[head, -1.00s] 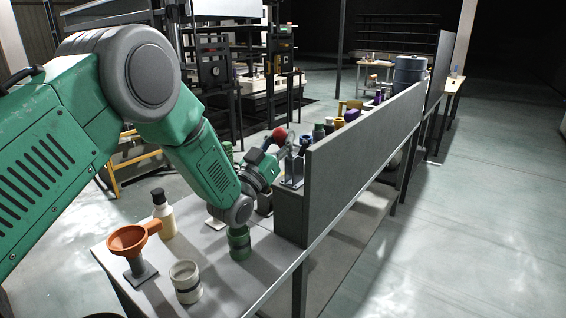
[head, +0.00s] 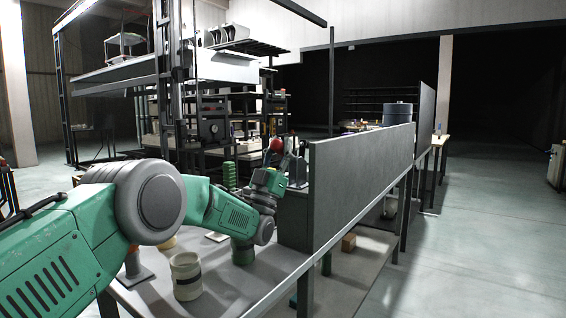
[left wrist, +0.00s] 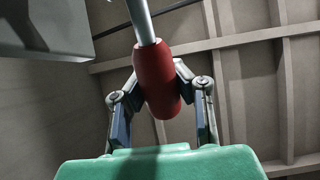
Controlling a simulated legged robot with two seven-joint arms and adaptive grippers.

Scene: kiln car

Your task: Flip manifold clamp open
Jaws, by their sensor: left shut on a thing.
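The clamp's red handle (head: 276,145) shows as a small red grip near the grey panel's left end. In the left wrist view the red handle (left wrist: 156,82) sits on a metal rod (left wrist: 142,22) that runs up out of the picture. My left gripper (left wrist: 158,76) is shut on the red handle, one finger on each side. In the head view my left gripper (head: 278,161) is small and partly hidden by its own wrist, just below the red grip. The clamp's base is mostly hidden behind the gripper and panel. My right gripper is not in view.
A tall grey panel (head: 360,160) runs along the bench to the right of the clamp. A pale jar (head: 186,277) and a green jar (head: 243,252) stand on the bench (head: 235,291) in front. A brown block (head: 349,242) lies on the lower shelf.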

